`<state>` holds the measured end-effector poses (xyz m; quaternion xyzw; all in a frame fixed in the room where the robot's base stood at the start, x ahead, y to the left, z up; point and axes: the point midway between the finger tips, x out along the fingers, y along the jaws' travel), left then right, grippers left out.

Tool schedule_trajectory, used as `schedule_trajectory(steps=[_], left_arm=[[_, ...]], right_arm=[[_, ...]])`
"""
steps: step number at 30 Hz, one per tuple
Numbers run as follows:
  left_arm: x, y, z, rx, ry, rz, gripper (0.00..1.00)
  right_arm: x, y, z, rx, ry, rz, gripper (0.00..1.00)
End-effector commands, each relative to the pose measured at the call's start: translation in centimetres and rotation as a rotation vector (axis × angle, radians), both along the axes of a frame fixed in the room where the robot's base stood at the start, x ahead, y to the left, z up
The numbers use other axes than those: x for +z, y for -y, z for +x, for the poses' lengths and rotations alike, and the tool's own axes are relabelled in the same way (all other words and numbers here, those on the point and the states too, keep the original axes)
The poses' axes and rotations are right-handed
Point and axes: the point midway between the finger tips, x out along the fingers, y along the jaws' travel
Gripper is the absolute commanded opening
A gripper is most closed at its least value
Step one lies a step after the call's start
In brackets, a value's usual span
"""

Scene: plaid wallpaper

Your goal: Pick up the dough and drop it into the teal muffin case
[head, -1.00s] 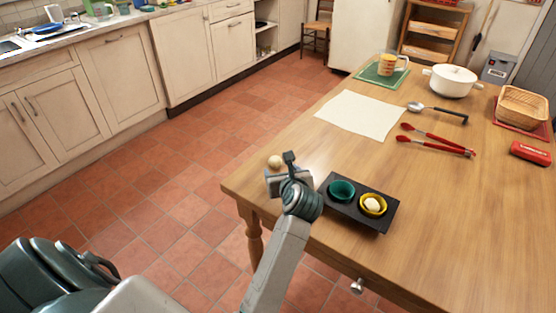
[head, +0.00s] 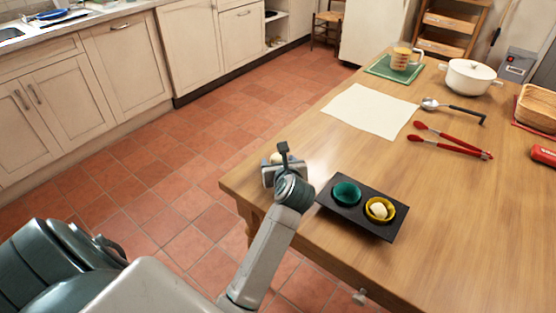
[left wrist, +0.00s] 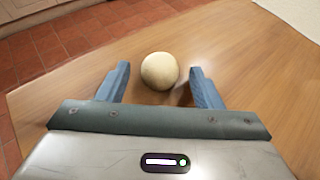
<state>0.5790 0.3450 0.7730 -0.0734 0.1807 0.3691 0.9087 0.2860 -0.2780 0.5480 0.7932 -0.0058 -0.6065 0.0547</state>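The dough (head: 283,149) is a pale round ball near the table's left edge, mostly behind my left gripper (head: 280,163) in the head view. In the left wrist view, the dough (left wrist: 160,71) sits between the two blue fingers of the left gripper (left wrist: 160,85), with a gap on each side. The fingers are open. The teal muffin case (head: 347,193) stands in the left hollow of a dark tray (head: 354,221), to the right of the gripper, and looks empty. My right gripper is not in view.
A yellow case (head: 388,204) with a pale lump in it fills the tray's other hollow. Behind are a cream sheet (head: 365,113), a spoon (head: 453,110), red tongs (head: 453,142), a white pot (head: 470,80) and a mug on a green mat (head: 382,70). The table's right foreground is clear.

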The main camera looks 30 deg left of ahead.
Motion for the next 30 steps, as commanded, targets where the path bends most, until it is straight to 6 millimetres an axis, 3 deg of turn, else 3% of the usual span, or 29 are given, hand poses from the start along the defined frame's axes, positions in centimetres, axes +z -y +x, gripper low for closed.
schedule_trajectory(steps=[1, 6, 20, 26, 30], left_arm=[[0.0, 0.0, 0.0, 0.0, 0.0, 0.0, 0.49], [0.0, 0.0, 0.0, 0.0, 0.0, 0.0, 0.17], [1.2, 0.0, 0.1, 0.0, 0.004, -0.001, 0.16], [4.8, 0.0, 0.1, 0.0, 0.007, -0.002, 0.16], [9.3, 0.0, 0.1, 0.001, 0.012, -0.002, 0.16]], right_arm=[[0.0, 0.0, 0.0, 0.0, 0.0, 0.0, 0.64], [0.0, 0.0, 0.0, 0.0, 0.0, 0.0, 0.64], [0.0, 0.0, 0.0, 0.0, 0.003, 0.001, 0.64], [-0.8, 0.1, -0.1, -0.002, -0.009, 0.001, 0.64], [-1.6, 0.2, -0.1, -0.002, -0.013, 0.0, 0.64]])
